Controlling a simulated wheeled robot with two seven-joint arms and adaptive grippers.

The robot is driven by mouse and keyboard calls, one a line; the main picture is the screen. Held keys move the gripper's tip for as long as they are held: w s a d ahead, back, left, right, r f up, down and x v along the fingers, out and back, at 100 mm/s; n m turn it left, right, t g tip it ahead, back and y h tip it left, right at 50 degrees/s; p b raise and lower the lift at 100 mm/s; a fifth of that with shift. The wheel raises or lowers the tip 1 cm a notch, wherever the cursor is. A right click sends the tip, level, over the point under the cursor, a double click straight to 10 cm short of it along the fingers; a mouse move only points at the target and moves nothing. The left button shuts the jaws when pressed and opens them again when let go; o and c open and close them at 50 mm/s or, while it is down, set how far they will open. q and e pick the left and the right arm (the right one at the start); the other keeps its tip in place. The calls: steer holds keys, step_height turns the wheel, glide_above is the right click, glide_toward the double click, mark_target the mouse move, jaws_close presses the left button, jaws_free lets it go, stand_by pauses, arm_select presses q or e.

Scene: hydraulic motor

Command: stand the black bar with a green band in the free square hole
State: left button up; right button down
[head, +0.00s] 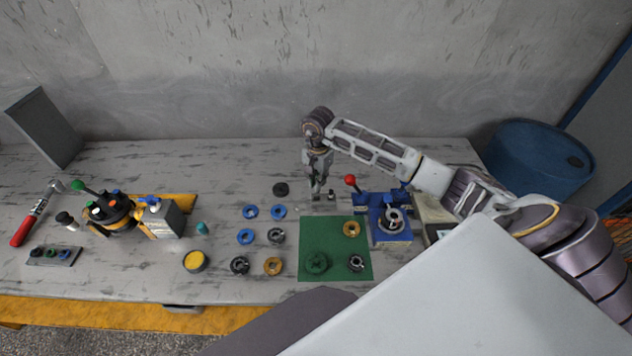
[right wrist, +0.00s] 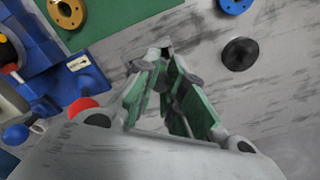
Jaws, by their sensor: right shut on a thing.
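My right gripper (head: 317,194) is upright over the back middle of the table, left of the blue fixture (head: 390,228). In the right wrist view its fingers (right wrist: 163,52) with green pads come together at the tips, shut on a small dark thing that fits the black bar. The bar is mostly hidden between the fingers, and I cannot make out its green band. A small dark piece (head: 331,195) shows right beside the fingertips in the head view. I cannot make out the free square hole in either view. My left gripper is not in view.
A red-knobbed lever (head: 351,181) stands close right of the gripper. A green mat (head: 335,264) with several rings lies in front. A black disc (head: 281,189) and blue rings (head: 250,212) lie left. A round black assembly (head: 110,213) and small rack (head: 54,256) stand far left.

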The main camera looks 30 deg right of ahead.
steer(key=shift+w+d+n, duration=0.1)
steer(key=shift+w+n, duration=0.2)
steer(key=shift+n, duration=0.9)
steer(key=shift+f, duration=0.15)
steer(key=shift+f+b, duration=0.65)
steer(key=shift+f, duration=1)
stand_by(0.4)
steer(key=shift+f+b, duration=1.3)
steer(key=shift+b, duration=0.5)
stand_by(2.6)
